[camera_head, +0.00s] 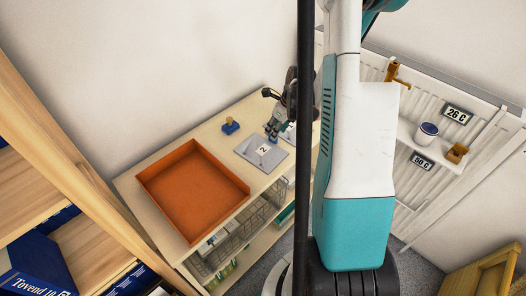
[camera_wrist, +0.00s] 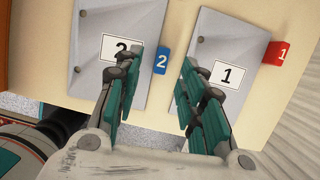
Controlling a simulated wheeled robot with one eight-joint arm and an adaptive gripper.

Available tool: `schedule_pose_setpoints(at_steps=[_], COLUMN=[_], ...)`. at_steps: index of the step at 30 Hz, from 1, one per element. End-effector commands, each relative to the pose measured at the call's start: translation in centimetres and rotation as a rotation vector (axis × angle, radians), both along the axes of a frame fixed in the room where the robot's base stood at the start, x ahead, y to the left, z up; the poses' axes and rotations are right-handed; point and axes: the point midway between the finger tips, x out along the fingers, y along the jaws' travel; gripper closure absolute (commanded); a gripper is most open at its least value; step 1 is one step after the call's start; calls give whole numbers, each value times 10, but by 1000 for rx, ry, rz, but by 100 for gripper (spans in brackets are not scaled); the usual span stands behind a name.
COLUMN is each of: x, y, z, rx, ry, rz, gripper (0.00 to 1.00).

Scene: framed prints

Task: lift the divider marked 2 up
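The grey plate marked 2 (camera_head: 252,147) lies on the wooden cabinet top, with a white label on it. In the wrist view this plate (camera_wrist: 92,70) is at the upper left, its label partly covered by my left finger. A small blue tab marked 2 (camera_wrist: 161,60) is at its right edge, between my fingertips in the picture. My gripper (camera_wrist: 160,70) is open, its teal fingers apart with nothing held. In the head view my gripper (camera_head: 272,129) is just over the far side of the plate. Whether it touches anything is unclear.
A second grey plate marked 1 (camera_wrist: 213,48) with a red tab (camera_wrist: 277,53) is to the right. An orange tray (camera_head: 195,190) and a blue piece with a yellow knob (camera_head: 230,126) share the cabinet top. A wall shelf (camera_head: 430,148) holds a cup (camera_head: 426,134).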

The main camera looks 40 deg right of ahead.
Motion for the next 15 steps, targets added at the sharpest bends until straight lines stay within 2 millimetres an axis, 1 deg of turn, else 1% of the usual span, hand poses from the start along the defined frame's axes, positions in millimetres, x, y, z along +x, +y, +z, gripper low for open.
schedule_pose_setpoints(at_steps=[1,7,10,15], x=[2,11,13,13], y=[-1,-1,-1,-1], z=[-9,-37,-43,-42], rx=[0,-1,0,0], ry=[0,0,0,0], rz=[1,2,1,0], gripper=[63,63,63,63])
